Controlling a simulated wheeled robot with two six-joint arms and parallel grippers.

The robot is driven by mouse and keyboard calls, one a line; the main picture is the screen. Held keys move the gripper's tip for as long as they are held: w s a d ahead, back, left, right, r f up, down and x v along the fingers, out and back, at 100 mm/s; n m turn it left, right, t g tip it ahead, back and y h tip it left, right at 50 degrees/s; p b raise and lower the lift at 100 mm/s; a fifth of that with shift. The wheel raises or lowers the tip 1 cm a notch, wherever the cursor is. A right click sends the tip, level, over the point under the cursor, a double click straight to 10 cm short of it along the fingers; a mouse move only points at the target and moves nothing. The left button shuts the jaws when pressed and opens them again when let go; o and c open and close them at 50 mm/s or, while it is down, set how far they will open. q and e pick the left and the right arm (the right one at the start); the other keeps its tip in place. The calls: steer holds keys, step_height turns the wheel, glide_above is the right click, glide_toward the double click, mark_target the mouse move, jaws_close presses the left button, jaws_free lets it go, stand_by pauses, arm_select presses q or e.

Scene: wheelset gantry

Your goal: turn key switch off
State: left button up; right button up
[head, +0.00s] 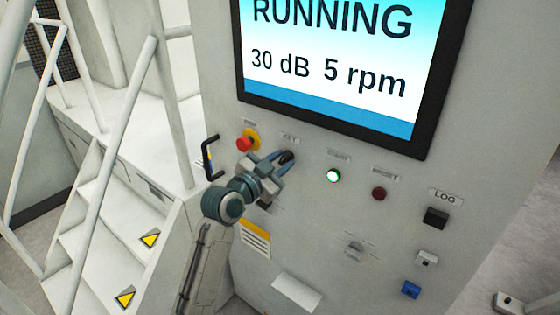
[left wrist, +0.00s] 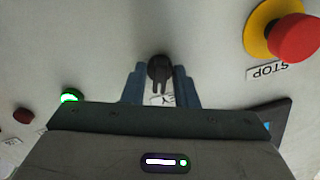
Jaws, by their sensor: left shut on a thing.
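The key switch (head: 286,157) is a small black knob on the grey panel under the screen, below a KEY label. In the left wrist view the black key (left wrist: 160,70) sits between the two blue-grey fingers, its handle pointing toward the gripper body. My left gripper (head: 279,160) is at the key switch, shut on the key. In the left wrist view the gripper (left wrist: 160,85) has one finger on each side of the key. The fingers hide part of the key's label. My right gripper is not in view.
A red stop button (head: 243,144) on a yellow ring is close left of the key. A lit green button (head: 333,176) and a dark red button (head: 379,194) are to the right. The screen (head: 330,70) reads RUNNING, 30 dB, 5 rpm. A black handle (head: 208,158) and white stair rails (head: 115,150) stand left.

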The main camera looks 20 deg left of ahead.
arm_select(q)
steer(key=n+p, duration=0.3)
steer(key=n, duration=0.2)
steer(key=shift+r, duration=0.2)
steer(key=n+p, duration=0.2)
steer(key=n, duration=0.2)
steer(key=shift+p, duration=0.3)
steer(key=shift+n+p, duration=0.5)
steer(key=shift+n, duration=0.5)
steer(key=o, duration=0.7)
steer(key=shift+f, duration=0.1)
